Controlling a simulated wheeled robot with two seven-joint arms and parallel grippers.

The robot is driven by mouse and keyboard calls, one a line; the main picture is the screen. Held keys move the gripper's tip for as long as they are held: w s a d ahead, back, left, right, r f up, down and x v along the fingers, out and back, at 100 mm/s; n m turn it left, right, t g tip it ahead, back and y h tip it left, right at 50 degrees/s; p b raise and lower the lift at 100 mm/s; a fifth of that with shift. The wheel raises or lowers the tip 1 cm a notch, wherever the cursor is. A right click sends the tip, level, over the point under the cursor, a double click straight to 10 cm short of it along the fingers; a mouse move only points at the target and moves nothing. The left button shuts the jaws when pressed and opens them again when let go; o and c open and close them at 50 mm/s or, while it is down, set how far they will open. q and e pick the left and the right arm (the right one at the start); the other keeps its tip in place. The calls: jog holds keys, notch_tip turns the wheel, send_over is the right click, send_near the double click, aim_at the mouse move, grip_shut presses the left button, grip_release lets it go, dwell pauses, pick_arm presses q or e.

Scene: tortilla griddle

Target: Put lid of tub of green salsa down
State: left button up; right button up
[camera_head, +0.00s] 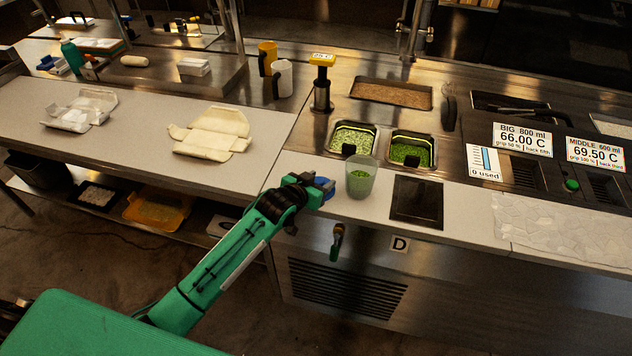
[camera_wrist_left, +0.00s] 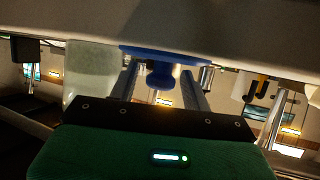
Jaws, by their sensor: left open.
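The tub of green salsa (camera_head: 361,178) is a clear cup with green contents, standing open on the counter near its front edge. It also shows as a pale, cloudy shape in the left wrist view (camera_wrist_left: 92,75). The blue lid (camera_head: 328,187) is just left of the tub, apart from it. In the left wrist view the lid (camera_wrist_left: 158,54) lies flat against the counter, its knob between my fingers. My left gripper (camera_head: 317,184) is open around the knob, with gaps visible on both sides. The arm partly hides the lid in the head view. My right gripper is not in view.
A black square plate (camera_head: 417,201) lies right of the tub.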

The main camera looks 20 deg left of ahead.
pick_arm(q)
jog(key=shift+r, duration=0.35)
jog(key=shift+s+r, duration=0.15)
jog(key=shift+s, duration=0.05)
jog(key=b+v, duration=0.1)
jog(key=v, duration=1)
jog(key=shift+s+b, duration=0.25)
jog(key=shift+b, duration=0.15)
jog(key=shift+a+r, duration=0.1)
